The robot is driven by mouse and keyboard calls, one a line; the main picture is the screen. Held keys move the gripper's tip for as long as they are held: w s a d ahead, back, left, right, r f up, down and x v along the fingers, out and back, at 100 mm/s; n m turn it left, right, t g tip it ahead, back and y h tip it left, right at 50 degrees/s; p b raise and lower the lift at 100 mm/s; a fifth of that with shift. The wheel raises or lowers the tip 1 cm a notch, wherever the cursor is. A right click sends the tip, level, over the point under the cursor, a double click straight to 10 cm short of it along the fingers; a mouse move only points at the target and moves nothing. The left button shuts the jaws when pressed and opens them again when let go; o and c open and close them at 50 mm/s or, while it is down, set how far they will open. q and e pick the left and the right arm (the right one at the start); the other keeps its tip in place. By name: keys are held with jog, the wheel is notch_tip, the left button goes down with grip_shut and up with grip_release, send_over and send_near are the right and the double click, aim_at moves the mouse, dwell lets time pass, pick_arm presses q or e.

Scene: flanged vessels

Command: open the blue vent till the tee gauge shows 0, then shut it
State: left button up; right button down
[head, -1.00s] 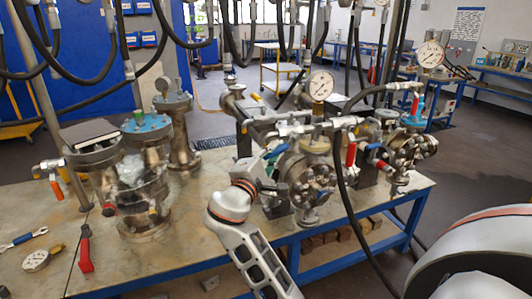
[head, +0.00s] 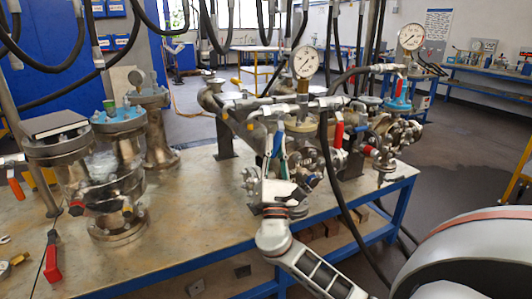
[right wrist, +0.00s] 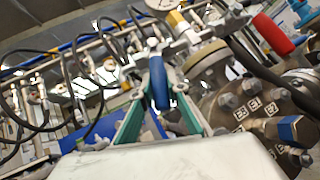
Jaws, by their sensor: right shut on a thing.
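The blue vent handle (head: 278,144) is on the pipework below the tee gauge and stands steeply in the head view. My right gripper (head: 275,160) is shut on it. In the right wrist view the blue handle (right wrist: 159,83) sits between the teal fingers of the gripper (right wrist: 158,95). The tee gauge (head: 306,62) is a round white dial on a brass fitting; its needle is too small to read. In the right wrist view only its lower edge (right wrist: 155,4) shows.
A red-handled valve (head: 339,134) is right of the tee, with a black hose (head: 330,180) hanging close by. A second gauge (head: 411,37) stands behind right. Flanged vessels (head: 118,165) and a loose red-handled tool (head: 53,258) are on the left bench.

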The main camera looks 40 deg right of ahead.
pick_arm(q)
jog(key=f+b, duration=0.1)
jog(key=a+f+b, duration=0.1)
jog(key=b, duration=0.1)
jog(key=shift+w+f, duration=0.15)
jog(key=shift+f, duration=0.15)
pick_arm(e)
jog(key=d+n+t+y, duration=0.1)
jog(key=n+y, duration=0.1)
jog(key=d+n+t+y, duration=0.1)
jog(key=n+t+y, duration=0.1)
jog(key=n, duration=0.1)
jog(key=n+t+y, duration=0.1)
jog(key=n+t, duration=0.1)
jog(key=n, duration=0.1)
jog(key=shift+s+d+f+y, duration=0.25)
jog(key=shift+s+d+y, duration=0.1)
jog(key=shift+d+y, duration=0.05)
pick_arm(q)
jog(key=shift+w+d+r, duration=0.1)
jog(key=shift+w+r, duration=0.05)
jog(key=shift+r, duration=0.05)
pick_arm(e)
jog(key=shift+r+n, duration=0.2)
jog(key=shift+n, duration=0.1)
